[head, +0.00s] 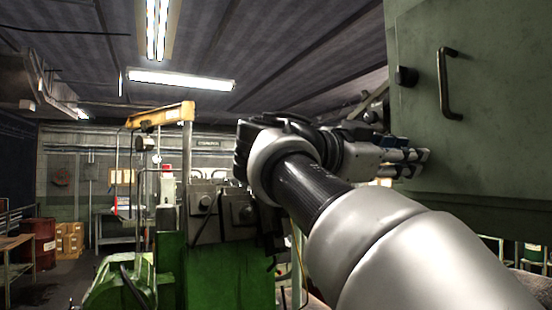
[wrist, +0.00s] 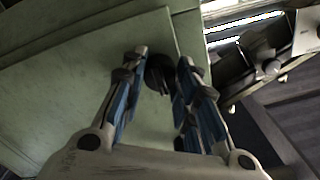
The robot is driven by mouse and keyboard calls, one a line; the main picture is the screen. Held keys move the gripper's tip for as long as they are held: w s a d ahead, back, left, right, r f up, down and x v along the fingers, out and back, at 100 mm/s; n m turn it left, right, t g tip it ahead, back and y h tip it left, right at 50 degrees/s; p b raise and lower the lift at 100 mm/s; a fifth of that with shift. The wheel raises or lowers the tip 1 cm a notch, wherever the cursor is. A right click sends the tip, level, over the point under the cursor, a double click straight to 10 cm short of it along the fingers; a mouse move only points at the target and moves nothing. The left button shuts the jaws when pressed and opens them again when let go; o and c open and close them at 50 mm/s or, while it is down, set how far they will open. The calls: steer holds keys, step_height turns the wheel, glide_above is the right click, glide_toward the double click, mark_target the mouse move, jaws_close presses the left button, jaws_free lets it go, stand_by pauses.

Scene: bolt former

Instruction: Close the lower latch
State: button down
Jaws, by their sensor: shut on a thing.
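The green door panel (head: 490,110) fills the right of the head view, with a dark upper latch knob (head: 406,76) at its left edge. My gripper (head: 423,163) is at the panel's lower left edge, below that knob. In the wrist view my gripper (wrist: 160,66) has its blue-padded fingers on either side of a dark knob, the lower latch (wrist: 158,74), near the panel's edge. The fingers are shut on it. In the head view the lower latch is hidden by my gripper. I cannot tell its exact turn.
A dark bar handle (head: 446,84) stands out from the panel, above and right of my gripper. A green machine (head: 225,270) with a yellow hoist arm (head: 160,116) stands to the left. Dark machine parts (wrist: 270,65) lie beyond the panel edge in the wrist view.

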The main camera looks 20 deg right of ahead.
steer(key=n+p, duration=0.4)
steer(key=n, duration=0.7)
steer(key=shift+p, duration=0.4)
steer(key=c, duration=1)
jaws_free()
steer(key=shift+c, duration=0.2)
steer(key=shift+a, duration=0.1)
steer(key=a, duration=0.7)
steer(key=shift+s+a+b, duration=0.3)
steer(key=shift+a+b, duration=0.1)
